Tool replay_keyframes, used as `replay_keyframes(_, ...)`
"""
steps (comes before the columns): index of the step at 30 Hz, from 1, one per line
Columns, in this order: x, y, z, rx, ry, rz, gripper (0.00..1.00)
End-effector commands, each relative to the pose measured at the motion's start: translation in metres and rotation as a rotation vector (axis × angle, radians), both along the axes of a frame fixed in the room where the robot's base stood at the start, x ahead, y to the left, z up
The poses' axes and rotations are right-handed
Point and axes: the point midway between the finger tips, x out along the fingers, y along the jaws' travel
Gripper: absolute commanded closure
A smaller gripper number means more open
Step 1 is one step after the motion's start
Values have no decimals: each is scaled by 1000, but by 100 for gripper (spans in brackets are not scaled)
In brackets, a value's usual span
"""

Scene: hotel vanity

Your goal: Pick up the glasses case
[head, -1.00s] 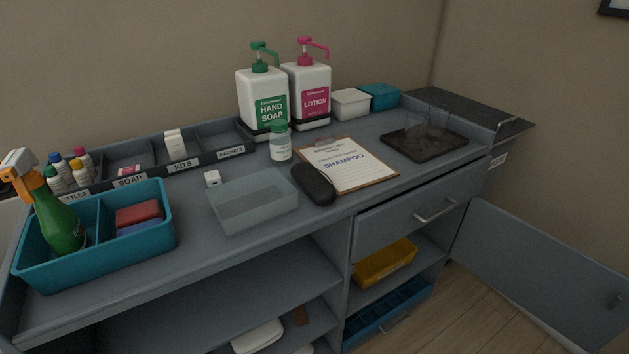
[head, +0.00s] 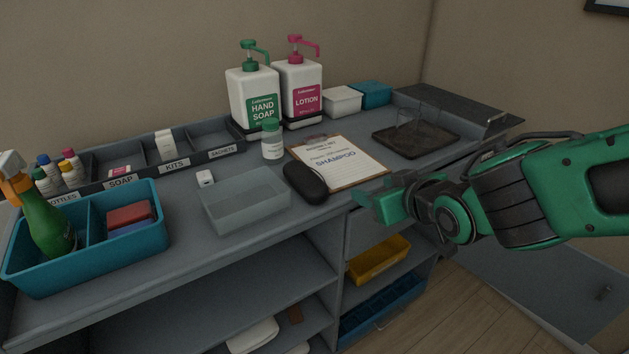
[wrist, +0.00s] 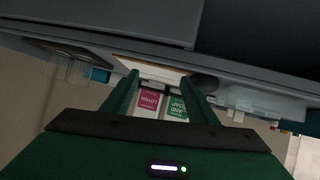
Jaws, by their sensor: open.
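The glasses case (head: 305,182) is a dark, rounded, elongated case. It lies on the counter, overlapping or touching the left edge of the clipboard (head: 352,178), to the right of a clear tray. My gripper (head: 372,206) is in front of the counter's front edge, to the right of the case and apart from it. In the wrist view my gripper (wrist: 165,85) is open, with two green fingers spread and nothing between them. The dark case (wrist: 207,82) shows there partly behind the right finger.
A clear tray (head: 247,222) and a white-labelled bottle (head: 271,145) stand near the case. Soap (head: 252,103) and lotion (head: 299,93) dispensers stand behind. A teal caddy (head: 150,240) is at left. A dark tray with glasses (head: 436,143) is at right.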

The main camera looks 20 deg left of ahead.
Motion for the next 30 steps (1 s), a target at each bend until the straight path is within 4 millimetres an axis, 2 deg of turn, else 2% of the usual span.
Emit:
replay_keyframes(1,-12,28,1,23,-25,57,47)
replay_keyframes(3,-25,56,6,55,-57,114,47)
replay_keyframes(7,-40,84,11,92,-91,172,47)
replay_keyframes(11,-36,97,9,102,-99,184,47)
replay_keyframes(18,-14,117,-3,102,-99,182,47)
replay_keyframes(30,6,135,-16,101,-97,180,47)
